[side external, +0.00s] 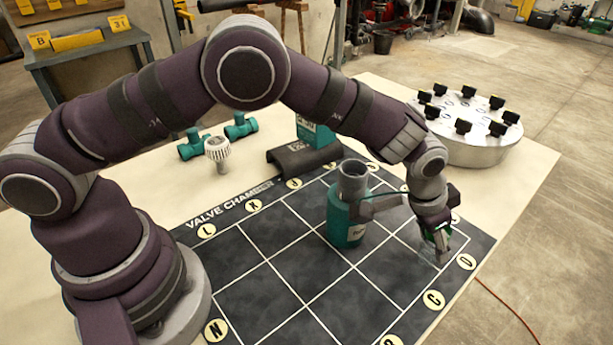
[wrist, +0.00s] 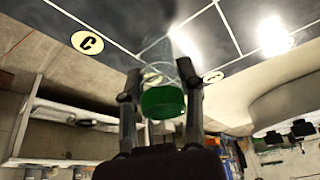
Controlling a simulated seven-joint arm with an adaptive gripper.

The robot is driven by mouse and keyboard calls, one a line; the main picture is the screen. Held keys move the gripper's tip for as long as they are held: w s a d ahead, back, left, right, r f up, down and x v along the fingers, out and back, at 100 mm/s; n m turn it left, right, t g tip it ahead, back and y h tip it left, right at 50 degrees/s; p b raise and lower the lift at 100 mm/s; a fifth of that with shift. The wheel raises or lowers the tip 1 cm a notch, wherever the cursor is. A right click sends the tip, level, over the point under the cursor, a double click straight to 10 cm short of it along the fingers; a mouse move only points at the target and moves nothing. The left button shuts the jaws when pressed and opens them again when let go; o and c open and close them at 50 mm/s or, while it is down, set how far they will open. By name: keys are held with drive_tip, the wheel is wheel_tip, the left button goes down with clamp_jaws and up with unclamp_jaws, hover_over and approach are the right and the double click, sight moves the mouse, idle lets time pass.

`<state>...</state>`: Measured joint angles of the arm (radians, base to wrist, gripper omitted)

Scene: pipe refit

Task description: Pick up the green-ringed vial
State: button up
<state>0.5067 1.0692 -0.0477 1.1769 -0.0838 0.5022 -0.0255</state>
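The green-ringed vial (wrist: 163,101) is clear with a bright green ring at the end nearest the wrist camera. Its clear body reaches away toward the dark mat. My gripper (wrist: 160,88) has one finger on each side of the vial, close against the green ring, and looks shut on it. In the side view my gripper (side external: 438,236) is low over the right part of the mat, near the D mark, pointing down. The vial (side external: 443,256) is faint below the fingers there. I cannot tell whether its lower end touches the mat.
A teal valve body (side external: 347,217) with a grey neck and side arm stands left of my gripper on the gridded mat (side external: 265,232). A round silver drum with black clips (side external: 470,140) stands behind. Teal fittings (side external: 240,126) and a dark half-pipe (side external: 303,157) lie farther back.

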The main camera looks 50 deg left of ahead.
drive_tip(key=c, duration=0.4)
drive_tip(key=shift+c, duration=0.2)
